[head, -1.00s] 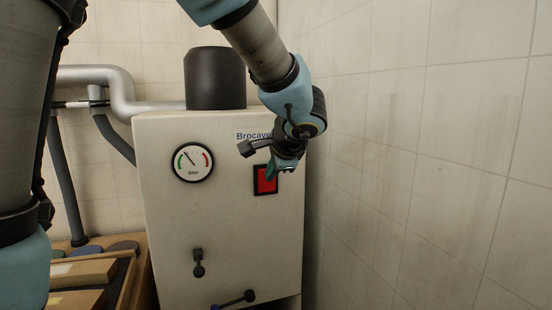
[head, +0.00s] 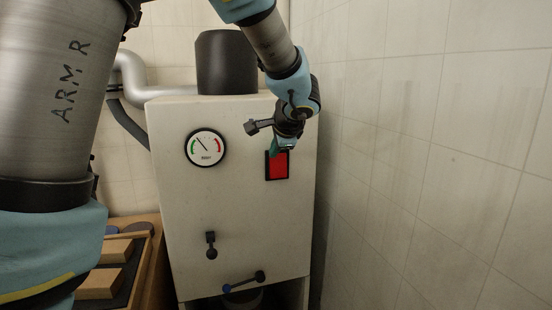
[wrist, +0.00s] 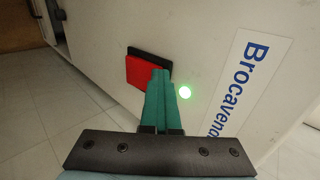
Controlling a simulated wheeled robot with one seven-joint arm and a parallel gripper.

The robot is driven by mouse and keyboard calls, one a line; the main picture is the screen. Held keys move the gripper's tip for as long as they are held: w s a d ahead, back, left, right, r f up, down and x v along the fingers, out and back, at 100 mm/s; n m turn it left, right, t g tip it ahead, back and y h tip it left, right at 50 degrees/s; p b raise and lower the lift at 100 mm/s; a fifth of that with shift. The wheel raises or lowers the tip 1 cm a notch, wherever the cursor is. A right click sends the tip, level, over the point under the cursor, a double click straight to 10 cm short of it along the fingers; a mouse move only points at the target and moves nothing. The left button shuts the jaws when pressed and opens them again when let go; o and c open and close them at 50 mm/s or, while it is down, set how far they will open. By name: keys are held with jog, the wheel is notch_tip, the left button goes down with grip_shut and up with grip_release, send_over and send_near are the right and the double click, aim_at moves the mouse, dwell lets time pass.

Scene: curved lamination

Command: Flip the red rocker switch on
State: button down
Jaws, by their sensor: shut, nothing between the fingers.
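The red rocker switch (head: 279,167) sits in a black frame on the upper right front of the pale cabinet (head: 235,215). In the wrist view the red switch (wrist: 141,72) shows left of my fingertips. My gripper (head: 273,152) is at the top left corner of the switch in the head view. In the wrist view its two teal fingers (wrist: 161,74) are together and empty, covering part of the black frame. I cannot tell whether the tips touch the switch. A green light (wrist: 185,92) glows on the panel right of the fingers.
A round gauge (head: 205,147) and a black lever (head: 211,245) are on the cabinet front. A blue-tipped handle (head: 244,282) is lower down. A tiled wall (head: 420,160) stands close on the right. Wooden blocks (head: 100,284) lie at the lower left.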

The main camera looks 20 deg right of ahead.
jog(key=shift+p, duration=0.3)
jog(key=shift+r+p, duration=0.35)
jog(key=shift+r, duration=0.4)
jog(key=shift+s, duration=0.1)
